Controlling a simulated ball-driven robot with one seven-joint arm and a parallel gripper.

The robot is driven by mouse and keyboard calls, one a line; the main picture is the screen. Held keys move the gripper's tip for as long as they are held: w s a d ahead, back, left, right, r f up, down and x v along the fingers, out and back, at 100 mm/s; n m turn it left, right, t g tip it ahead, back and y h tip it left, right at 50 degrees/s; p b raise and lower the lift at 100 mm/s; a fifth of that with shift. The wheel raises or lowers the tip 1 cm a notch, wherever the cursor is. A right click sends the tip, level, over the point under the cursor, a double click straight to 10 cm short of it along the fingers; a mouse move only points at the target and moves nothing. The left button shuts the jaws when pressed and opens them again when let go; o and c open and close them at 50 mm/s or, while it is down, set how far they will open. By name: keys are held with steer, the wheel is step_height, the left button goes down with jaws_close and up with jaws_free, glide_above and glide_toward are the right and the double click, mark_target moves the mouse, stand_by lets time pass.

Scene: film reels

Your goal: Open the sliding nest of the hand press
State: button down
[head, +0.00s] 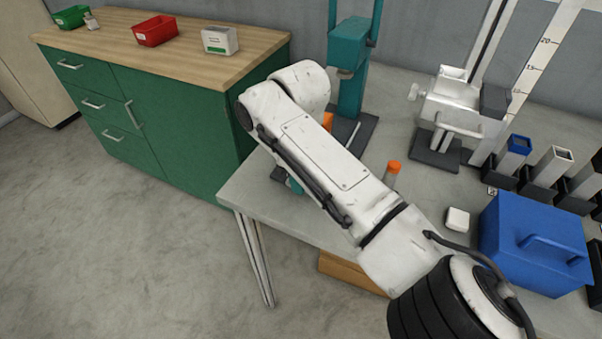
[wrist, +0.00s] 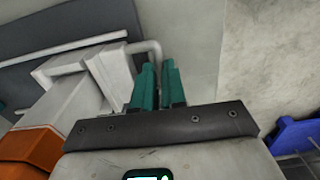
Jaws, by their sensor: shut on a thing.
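The teal hand press (head: 350,75) stands at the back of the grey bench in the head view, its dark base partly behind my arm. In the wrist view a light grey block, which looks like the sliding nest (wrist: 108,72), lies beside a dark plate with a pale rail. A bent grey handle (wrist: 151,46) comes off the block. The two teal fingers of my gripper (wrist: 158,82) are shut on this handle, with its end between them. My arm hides the nest and most of my gripper in the head view. How far the nest is out is unclear.
A white bench machine (head: 455,115) stands right of the press. An orange-capped tube (head: 392,173), a small white block (head: 457,219) and a blue box (head: 535,240) are on the bench. A green cabinet (head: 185,125) stands at left. An orange part (wrist: 30,147) shows in the wrist view.

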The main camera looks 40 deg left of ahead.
steer(key=c, duration=1.2)
jaws_free()
step_height(320, 180, up, 11)
steer(key=shift+f, duration=0.1)
